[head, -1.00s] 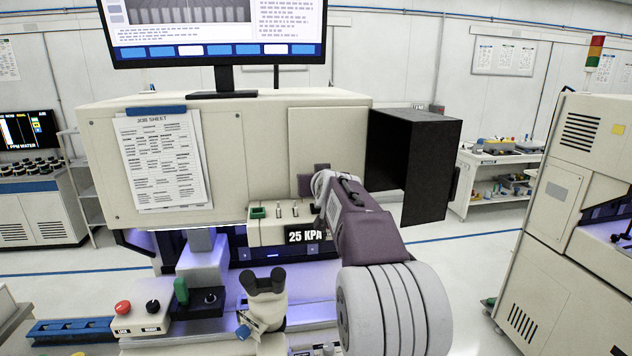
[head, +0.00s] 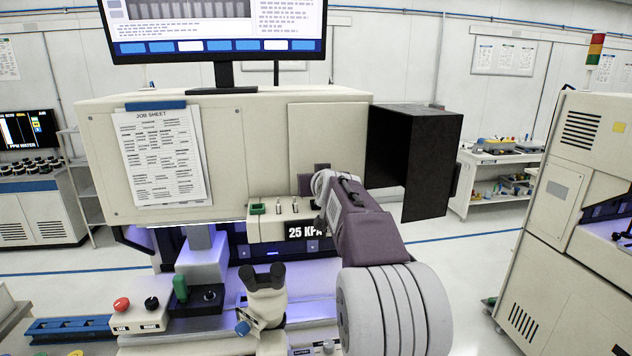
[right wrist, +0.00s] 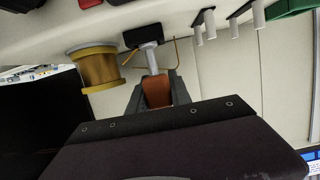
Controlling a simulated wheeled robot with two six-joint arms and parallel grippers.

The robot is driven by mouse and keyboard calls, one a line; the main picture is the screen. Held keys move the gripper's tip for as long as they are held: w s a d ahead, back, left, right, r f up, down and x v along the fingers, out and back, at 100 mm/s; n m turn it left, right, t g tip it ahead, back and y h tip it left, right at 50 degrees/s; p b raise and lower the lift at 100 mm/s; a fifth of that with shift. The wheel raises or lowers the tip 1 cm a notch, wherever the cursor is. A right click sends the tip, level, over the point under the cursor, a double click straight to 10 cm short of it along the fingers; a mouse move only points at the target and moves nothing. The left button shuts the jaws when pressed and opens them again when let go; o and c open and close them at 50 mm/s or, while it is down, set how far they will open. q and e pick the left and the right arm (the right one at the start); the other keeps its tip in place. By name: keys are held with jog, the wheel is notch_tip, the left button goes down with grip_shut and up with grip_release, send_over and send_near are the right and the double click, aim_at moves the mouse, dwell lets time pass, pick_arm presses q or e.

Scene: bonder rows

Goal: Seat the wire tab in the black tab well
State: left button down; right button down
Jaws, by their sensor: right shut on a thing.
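In the right wrist view, my right gripper (right wrist: 157,93) is shut on an orange-brown block, seemingly the wire tab (right wrist: 157,88). A thin copper wire (right wrist: 177,52) curves close to it. A grey-white post (right wrist: 149,58) lies beyond the tab, in line with it, and leads to a small black block (right wrist: 143,36) on the pale panel. I cannot tell whether this block is the black tab well, or whether the tab touches the post. In the head view, my right arm hides the fingertips and the tab. My left gripper is not in view.
A gold wire spool (right wrist: 95,68) stands beside the black block. Several pale pegs (right wrist: 210,24) stick out close by. In the head view, a black box (head: 412,160) projects right of my arm, and a microscope eyepiece (head: 264,280) stands below the 25 KPA display (head: 303,232).

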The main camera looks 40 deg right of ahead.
jog(key=shift+f, duration=0.2)
jog(key=c, duration=1.1)
grip_release()
jog(key=shift+s+a+r+b, duration=0.15)
jog(key=shift+s+b, duration=0.15)
jog(key=shift+s, duration=0.05)
jog(key=b+v, duration=0.2)
jog(key=v, duration=0.6)
jog(key=shift+s+a+r+b, duration=0.1)
jog(key=shift+s+a+b, duration=0.05)
jog(key=shift+b, duration=0.2)
